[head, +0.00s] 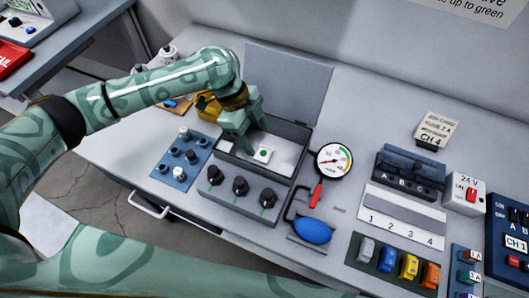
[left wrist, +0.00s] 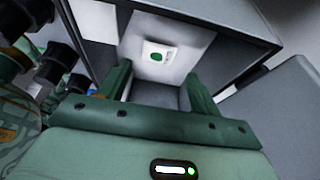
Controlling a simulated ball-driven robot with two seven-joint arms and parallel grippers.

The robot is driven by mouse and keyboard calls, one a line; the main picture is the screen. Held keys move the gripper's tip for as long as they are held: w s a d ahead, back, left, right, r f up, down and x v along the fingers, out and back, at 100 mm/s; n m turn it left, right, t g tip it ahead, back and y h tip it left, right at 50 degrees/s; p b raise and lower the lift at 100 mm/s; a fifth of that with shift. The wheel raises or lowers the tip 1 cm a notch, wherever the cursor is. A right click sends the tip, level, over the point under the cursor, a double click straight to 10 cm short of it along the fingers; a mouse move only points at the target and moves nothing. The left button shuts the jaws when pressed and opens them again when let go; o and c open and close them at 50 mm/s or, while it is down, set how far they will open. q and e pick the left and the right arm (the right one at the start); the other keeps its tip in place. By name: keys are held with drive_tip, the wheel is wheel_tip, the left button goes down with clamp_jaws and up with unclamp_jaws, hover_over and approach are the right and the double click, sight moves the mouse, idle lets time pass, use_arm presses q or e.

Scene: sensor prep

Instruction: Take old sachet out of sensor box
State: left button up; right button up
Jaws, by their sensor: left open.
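The sensor box (head: 225,171) is a dark grey case on the bench with its lid (head: 290,80) raised at the back. A small white sachet with a green dot (head: 263,153) lies on the light floor inside the box. The sachet also shows in the left wrist view (left wrist: 157,54), ahead of the fingers. My left gripper (head: 250,145) reaches down into the box, just left of the sachet in the head view. In the left wrist view its two fingers (left wrist: 160,85) are apart, with nothing between them. My right gripper is not in view.
Black knobs (head: 240,186) line the box's front. A blue tray of small plugs (head: 181,160) stands left. A gauge (head: 333,161) and a blue bulb (head: 312,230) lie close on the right. Further right are a numbered strip (head: 402,215) and coloured blocks (head: 408,267).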

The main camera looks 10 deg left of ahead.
sight(263, 152)
use_arm(q)
drive_tip(key=b+x, duration=0.2)
drive_tip(key=x, duration=0.3)
drive_tip(key=shift+s+a+f, duration=0.1)
drive_tip(key=shift+a, duration=0.1)
drive_tip(key=c, duration=1)
drive_tip(key=shift+c, duration=0.2)
